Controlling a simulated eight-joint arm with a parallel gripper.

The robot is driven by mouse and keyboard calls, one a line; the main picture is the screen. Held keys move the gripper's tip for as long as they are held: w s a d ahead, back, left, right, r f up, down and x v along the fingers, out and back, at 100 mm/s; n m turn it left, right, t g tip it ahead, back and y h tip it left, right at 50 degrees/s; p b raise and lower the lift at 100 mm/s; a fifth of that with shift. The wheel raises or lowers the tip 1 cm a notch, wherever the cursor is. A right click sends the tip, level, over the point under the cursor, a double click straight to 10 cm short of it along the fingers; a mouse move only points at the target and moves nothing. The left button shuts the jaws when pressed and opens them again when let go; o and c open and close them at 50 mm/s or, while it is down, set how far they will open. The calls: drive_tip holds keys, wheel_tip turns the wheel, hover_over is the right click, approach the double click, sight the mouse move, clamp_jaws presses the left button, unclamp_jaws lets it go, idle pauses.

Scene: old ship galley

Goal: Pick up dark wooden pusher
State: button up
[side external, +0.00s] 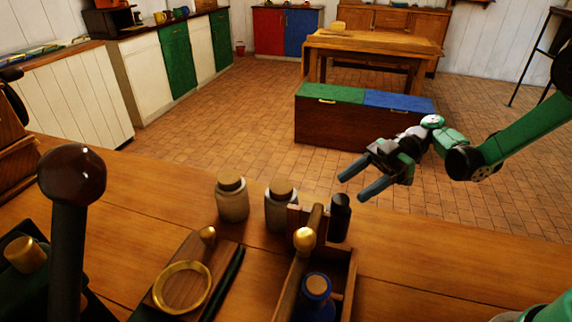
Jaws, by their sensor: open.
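My gripper (353,187) is open and empty, in the air beyond the back of the wooden table, its fingers pointing down-left. No thing is surely the dark wooden pusher. A glossy dark brown ball (72,172) on a dark upright shaft stands close to the camera at the left. A dark, slim bar (226,282) lies along the right edge of a wooden board. A small dark cylinder (340,218) stands behind an open wooden box (345,285), nearest to my gripper. My gripper touches none of these.
The board (172,270) carries a brass ring (182,287) and a small knob. Two lidded jars (232,199) (281,206) stand behind. The table's right side (450,275) is clear.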

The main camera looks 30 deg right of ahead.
sight(345, 197)
drive_tip(key=shift+f, duration=0.55)
drive_tip(key=shift+a+f, duration=0.2)
drive_tip(key=shift+a, duration=0.1)
drive_tip(key=shift+x, duration=2.55)
clamp_jaws()
